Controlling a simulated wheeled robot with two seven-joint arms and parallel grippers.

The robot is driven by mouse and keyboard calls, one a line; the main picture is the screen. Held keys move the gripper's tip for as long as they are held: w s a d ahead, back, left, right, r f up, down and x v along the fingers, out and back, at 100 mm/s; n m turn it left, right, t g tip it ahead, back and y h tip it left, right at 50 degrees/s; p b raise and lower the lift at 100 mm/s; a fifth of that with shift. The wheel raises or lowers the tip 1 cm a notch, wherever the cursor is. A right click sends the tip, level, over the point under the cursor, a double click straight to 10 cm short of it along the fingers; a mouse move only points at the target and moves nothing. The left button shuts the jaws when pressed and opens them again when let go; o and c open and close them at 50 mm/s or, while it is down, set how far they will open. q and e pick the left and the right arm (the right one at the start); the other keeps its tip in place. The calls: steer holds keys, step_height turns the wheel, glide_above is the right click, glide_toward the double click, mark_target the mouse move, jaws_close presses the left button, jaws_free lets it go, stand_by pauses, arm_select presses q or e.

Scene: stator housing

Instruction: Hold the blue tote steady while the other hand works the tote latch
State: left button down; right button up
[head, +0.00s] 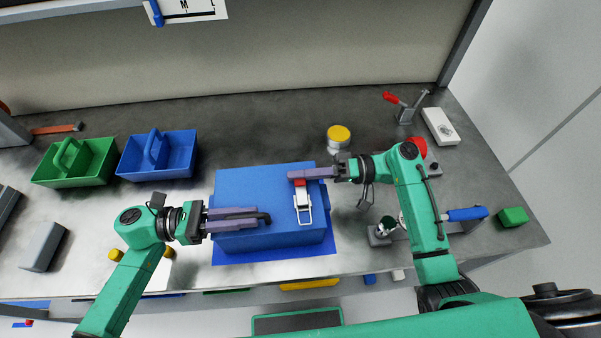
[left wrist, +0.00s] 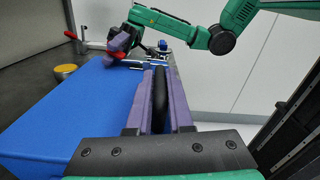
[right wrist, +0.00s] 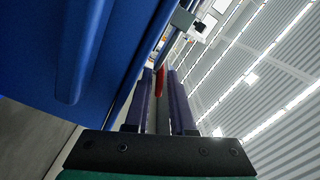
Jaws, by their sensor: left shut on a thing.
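The blue tote (head: 262,185) is a closed box on a blue mat; its top also shows in the left wrist view (left wrist: 70,115). The tote latch (head: 303,205) is a silver lever and wire loop with a red tip (head: 300,182), on the tote's right part. My left gripper (head: 258,217) is shut on a black handle (left wrist: 160,98) at the tote's front left. My right gripper (head: 292,174) is at the red tip, its fingers a little apart. The red tip shows between the fingertips in the right wrist view (right wrist: 161,80); contact is unclear.
A green caddy (head: 95,165) and a blue caddy (head: 178,165) stand at the left. A yellow-topped can (head: 339,134) is behind the tote. A red-handled clamp (head: 403,110), a white box (head: 439,126) and a green block (head: 513,216) are at the right.

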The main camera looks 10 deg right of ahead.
steer(key=shift+c, duration=0.3)
jaws_close()
stand_by(1.1)
